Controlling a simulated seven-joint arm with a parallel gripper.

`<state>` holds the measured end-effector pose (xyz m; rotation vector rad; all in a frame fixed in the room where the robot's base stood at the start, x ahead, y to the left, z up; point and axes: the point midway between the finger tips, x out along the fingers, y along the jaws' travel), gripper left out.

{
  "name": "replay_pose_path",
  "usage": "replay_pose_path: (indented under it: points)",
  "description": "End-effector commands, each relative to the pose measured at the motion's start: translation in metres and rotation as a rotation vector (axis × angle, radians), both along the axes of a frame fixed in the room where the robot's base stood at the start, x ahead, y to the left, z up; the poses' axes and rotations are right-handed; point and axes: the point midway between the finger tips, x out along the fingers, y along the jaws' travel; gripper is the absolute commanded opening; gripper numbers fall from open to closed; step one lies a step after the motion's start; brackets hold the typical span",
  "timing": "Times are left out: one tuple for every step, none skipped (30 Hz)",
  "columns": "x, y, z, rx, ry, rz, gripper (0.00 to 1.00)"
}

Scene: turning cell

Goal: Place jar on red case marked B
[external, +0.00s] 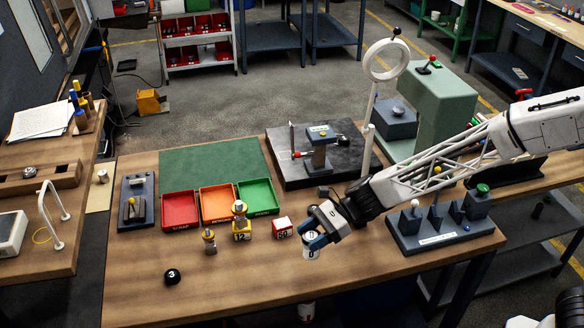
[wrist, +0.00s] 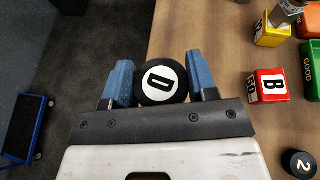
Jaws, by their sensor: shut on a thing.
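The jar is white-bodied (external: 310,252) with a black lid marked D (wrist: 161,81). My gripper (external: 312,241) is shut on it, with one blue finger on each side of the lid in the wrist view. The red case marked B (wrist: 272,86) is a small block with a white label on top. In the external view the red case (external: 282,228) stands on the bench just left of my gripper, apart from the jar. Its top looks bare. The height of the jar above the bench is hard to tell.
A yellow case (external: 241,231) bearing stacked parts stands left of the red case. Behind are red, orange and green (external: 257,196) trays. A black lid marked 2 (wrist: 299,163) is near the red case. The front-left bench is mostly clear.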

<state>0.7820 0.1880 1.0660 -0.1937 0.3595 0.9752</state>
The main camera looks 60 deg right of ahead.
Motion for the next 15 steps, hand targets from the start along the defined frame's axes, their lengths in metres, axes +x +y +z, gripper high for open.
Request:
replay_pose_path:
  points:
    - [-0.001, -0.013, 0.005, 0.0, -0.001, -0.016, 0.27]
    - [-0.002, -0.02, 0.007, 0.001, -0.001, -0.025, 0.27]
    - [-0.003, -0.029, 0.009, 0.0, -0.002, -0.034, 0.27]
    - [-0.004, -0.036, 0.012, 0.0, -0.002, -0.043, 0.27]
    - [-0.005, -0.043, 0.014, -0.001, -0.003, -0.051, 0.27]
    - [-0.007, -0.051, 0.017, 0.0, -0.003, -0.061, 0.27]
    - [-0.008, -0.057, 0.018, 0.0, -0.002, -0.069, 0.27]
    - [-0.009, -0.063, 0.02, 0.001, -0.001, -0.077, 0.27]
    - [-0.01, -0.071, 0.022, 0.0, -0.001, -0.086, 0.27]
    - [-0.011, -0.075, 0.024, 0.0, -0.001, -0.092, 0.27]
    - [-0.012, -0.08, 0.025, 0.001, -0.001, -0.097, 0.27]
    - [-0.013, -0.086, 0.026, -0.001, -0.001, -0.105, 0.27]
    - [-0.014, -0.089, 0.028, 0.0, -0.001, -0.109, 0.27]
    - [-0.015, -0.092, 0.029, -0.001, -0.001, -0.112, 0.27]
    - [-0.015, -0.095, 0.03, -0.001, -0.001, -0.116, 0.27]
